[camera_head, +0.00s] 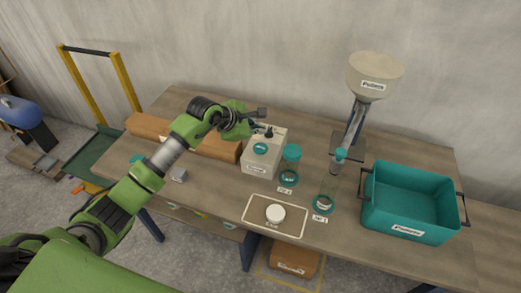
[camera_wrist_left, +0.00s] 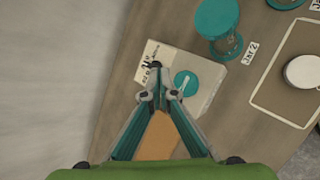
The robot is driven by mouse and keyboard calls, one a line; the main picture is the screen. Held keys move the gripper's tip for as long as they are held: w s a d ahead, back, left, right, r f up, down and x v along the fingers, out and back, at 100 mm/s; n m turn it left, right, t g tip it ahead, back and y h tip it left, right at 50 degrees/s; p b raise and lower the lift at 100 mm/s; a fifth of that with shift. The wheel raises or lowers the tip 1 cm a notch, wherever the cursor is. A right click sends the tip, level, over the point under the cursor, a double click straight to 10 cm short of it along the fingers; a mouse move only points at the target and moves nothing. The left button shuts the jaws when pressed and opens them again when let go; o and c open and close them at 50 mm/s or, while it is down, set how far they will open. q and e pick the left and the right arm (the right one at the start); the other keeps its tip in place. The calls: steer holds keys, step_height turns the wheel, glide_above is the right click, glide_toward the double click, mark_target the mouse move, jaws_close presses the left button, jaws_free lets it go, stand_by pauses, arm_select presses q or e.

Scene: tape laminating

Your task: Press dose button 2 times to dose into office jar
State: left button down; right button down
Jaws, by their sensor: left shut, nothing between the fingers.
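A pale box-shaped dispenser (camera_head: 256,168) stands near the table's middle, with a teal round piece (camera_head: 260,148) on it. Which part is the dose button is not clear. In the left wrist view the box (camera_wrist_left: 205,65) shows black markings and the teal disc (camera_wrist_left: 186,80). My left gripper (camera_head: 268,131) is shut and empty over the box's upper back part; in the left wrist view its fingertips (camera_wrist_left: 157,92) are beside the disc. Contact cannot be told. A teal-topped jar (camera_head: 292,153) stands right of the box; I cannot tell which jar is the office jar. My right gripper is out of view.
A pale hopper (camera_head: 373,75) stands at the back. A teal bin (camera_head: 408,207) is at the right. A white round piece (camera_head: 275,213) lies on an outlined mat (camera_head: 255,222) in front. A brown long block (camera_head: 150,127) lies behind my arm.

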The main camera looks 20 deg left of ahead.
mark_target(259, 148)
arm_select(q)
steer(key=shift+f+b, duration=1.55)
steer(key=shift+f, duration=1)
steer(key=shift+f+b, duration=0.45)
steer(key=shift+b, duration=0.05)
steer(key=shift+f+b, duration=0.55)
steer(key=shift+r+p, duration=0.55)
steer(key=shift+r, duration=0.4)
steer(key=shift+r, duration=0.1)
steer(key=shift+r+p, duration=1.4)
steer(key=shift+r, duration=1)
